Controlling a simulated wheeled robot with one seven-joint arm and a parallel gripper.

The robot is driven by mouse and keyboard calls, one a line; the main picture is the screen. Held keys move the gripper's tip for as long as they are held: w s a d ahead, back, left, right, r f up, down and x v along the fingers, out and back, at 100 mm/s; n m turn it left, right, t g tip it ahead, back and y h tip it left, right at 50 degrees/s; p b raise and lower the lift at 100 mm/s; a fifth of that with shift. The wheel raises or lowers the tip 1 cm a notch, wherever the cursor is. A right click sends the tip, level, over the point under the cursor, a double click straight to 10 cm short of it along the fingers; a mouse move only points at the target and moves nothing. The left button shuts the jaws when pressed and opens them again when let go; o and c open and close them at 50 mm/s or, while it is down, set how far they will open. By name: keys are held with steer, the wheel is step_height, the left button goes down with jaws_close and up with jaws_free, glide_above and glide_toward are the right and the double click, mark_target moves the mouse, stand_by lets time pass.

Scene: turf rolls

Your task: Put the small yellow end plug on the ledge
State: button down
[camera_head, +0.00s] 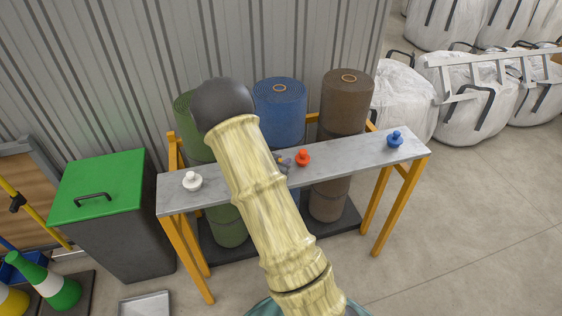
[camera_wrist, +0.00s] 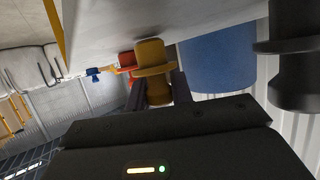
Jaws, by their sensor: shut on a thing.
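The small yellow end plug (camera_wrist: 154,58) is between the fingers of my gripper (camera_wrist: 157,93) in the wrist view, close beside the pale grey ledge (camera_wrist: 115,25). I cannot tell whether it touches the ledge. In the head view the ledge (camera_head: 345,154) runs across the yellow-legged stand, and my arm covers its middle. My gripper's dark fingertips (camera_head: 283,161) just show past the arm there, and the plug is mostly hidden.
On the ledge stand a white plug (camera_head: 192,181), a red plug (camera_head: 302,158) near my gripper and a blue plug (camera_head: 394,139). Green (camera_head: 190,125), blue (camera_head: 280,108) and brown (camera_head: 346,100) rolls stand behind. A green-lidded bin (camera_head: 100,186) is at left.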

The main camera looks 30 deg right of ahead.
steer(key=shift+f, duration=0.15)
steer(key=c, duration=1.2)
jaws_free()
steer(key=shift+c, duration=0.2)
steer(key=shift+s+a+r, duration=0.1)
steer(key=shift+a+r, duration=0.1)
steer(key=shift+r, duration=0.05)
steer(key=v, duration=1.1)
steer(key=shift+a+r, duration=0.15)
steer(key=shift+a, duration=0.05)
steer(key=shift+s, duration=0.1)
